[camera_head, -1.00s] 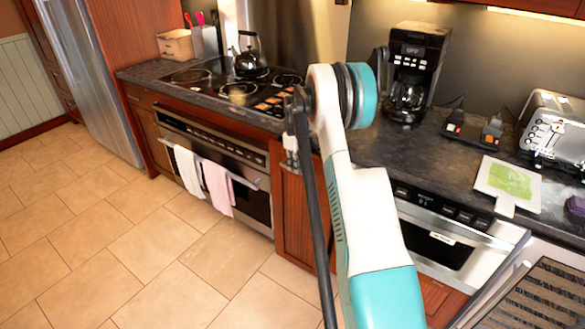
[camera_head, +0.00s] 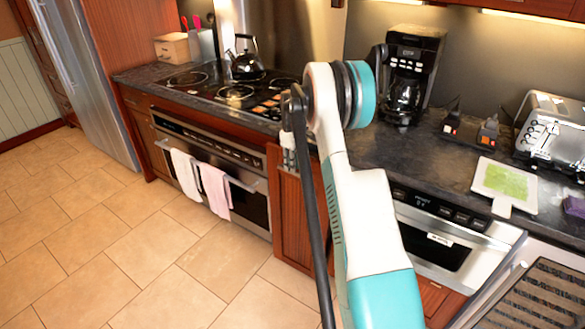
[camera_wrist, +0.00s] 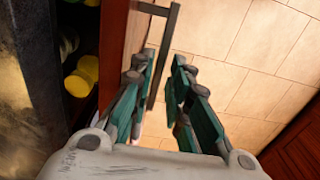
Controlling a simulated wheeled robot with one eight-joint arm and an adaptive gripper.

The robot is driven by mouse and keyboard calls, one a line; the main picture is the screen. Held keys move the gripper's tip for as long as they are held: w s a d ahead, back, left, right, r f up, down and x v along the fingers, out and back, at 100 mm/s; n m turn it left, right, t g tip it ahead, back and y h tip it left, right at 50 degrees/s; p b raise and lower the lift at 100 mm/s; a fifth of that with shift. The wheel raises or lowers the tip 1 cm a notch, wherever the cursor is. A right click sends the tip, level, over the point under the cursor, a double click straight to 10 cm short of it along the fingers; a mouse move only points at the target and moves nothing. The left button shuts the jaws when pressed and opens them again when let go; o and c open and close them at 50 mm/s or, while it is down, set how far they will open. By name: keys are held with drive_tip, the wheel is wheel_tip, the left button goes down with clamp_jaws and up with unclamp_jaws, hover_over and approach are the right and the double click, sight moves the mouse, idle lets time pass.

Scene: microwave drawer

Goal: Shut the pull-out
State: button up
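In the wrist view a wooden pull-out front (camera_wrist: 122,35) stands out from the dark counter, leaving a gap behind it. Yellow items (camera_wrist: 83,75) show inside the gap. A dark bar handle (camera_wrist: 171,35) is on the outer side of the front. My gripper (camera_wrist: 165,68) has its teal fingers apart, with the handle bar passing across the space between them. I cannot tell whether they touch it. In the head view a wooden panel (camera_head: 293,225) beside the oven appears to be the pull-out; my arm hides part of it and most of my gripper.
The oven (camera_head: 215,165) with two hanging towels is left of the panel, and the microwave drawer (camera_head: 440,245) is to the right. An open slatted door or rack (camera_head: 540,305) fills the lower right corner. The tiled floor (camera_head: 130,235) at left is clear.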

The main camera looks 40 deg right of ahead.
wheel_tip(320, 180, up, 10)
idle(0.3)
idle(0.4)
